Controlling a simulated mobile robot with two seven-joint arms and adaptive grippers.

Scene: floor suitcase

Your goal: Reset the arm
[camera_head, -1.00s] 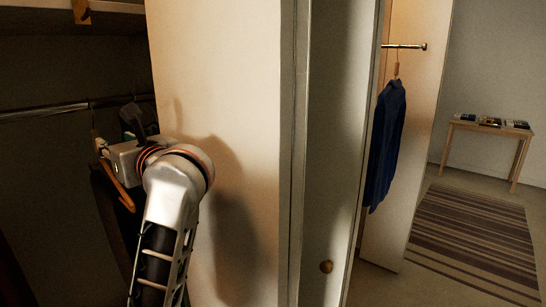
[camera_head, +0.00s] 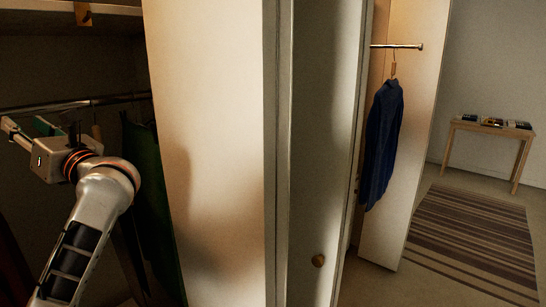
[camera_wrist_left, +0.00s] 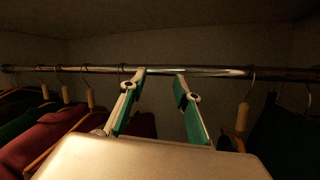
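My left gripper (camera_head: 24,126) is inside the dark closet at the left of the head view. In the left wrist view its two fingers with teal pads (camera_wrist_left: 159,76) are spread apart with nothing between them. Their tips point at the metal closet rail (camera_wrist_left: 220,71) and look close to it; I cannot tell whether they touch it. The rail also crosses the closet in the head view (camera_head: 120,98). My right gripper is in neither view.
Hung clothes flank the gripper: a red garment (camera_wrist_left: 48,137) on the left, a dark one (camera_wrist_left: 285,135) on the right. A pale panel (camera_head: 215,110) borders the closet.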

